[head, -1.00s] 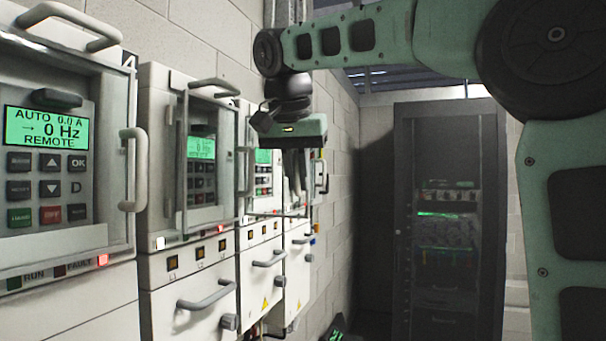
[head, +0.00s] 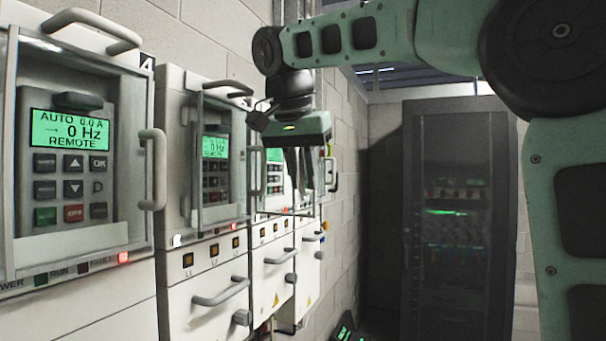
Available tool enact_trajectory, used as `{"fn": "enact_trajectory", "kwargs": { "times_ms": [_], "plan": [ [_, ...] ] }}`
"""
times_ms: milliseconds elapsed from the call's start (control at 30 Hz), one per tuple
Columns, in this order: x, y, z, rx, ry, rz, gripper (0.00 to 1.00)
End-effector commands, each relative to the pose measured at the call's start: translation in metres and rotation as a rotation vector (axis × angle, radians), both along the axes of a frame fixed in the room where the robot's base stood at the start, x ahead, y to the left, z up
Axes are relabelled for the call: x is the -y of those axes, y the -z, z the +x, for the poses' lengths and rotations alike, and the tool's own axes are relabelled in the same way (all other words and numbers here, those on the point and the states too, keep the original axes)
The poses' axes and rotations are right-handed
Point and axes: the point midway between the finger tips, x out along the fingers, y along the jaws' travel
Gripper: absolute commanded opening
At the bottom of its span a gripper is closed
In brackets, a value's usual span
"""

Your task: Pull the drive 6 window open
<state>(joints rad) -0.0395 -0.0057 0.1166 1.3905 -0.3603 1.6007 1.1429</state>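A row of white drives with framed clear windows and grey handles lines the left wall. The nearest drive (head: 85,250) has a corner tag that looks like a 4. My gripper (head: 301,188) hangs fingers-down in front of the far drives, overlapping the third drive's right side in the picture. I see no contact with a handle, and its finger gap is unclear.
Lower door handles (head: 222,292) stick out below the windows. A dark glass-fronted cabinet (head: 458,150) stands at the back right. A dark object with green marks (head: 347,333) is low at the bottom edge. Floor between is mostly out of view.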

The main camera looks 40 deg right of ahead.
Motion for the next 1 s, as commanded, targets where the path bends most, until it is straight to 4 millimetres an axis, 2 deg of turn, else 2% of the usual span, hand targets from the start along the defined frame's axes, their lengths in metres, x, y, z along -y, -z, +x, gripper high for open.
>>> {"fn": "enact_trajectory", "kwargs": {
  "times_ms": [233,367,1000],
  "plan": [
    [-0.001,-0.004,0.000,0.001,0.000,0.000,0.20],
    [-0.007,-0.019,-0.002,0.005,-0.002,-0.001,0.20],
    [-0.048,-0.141,-0.028,0.001,-0.003,0.000,0.20]
  ]
}}
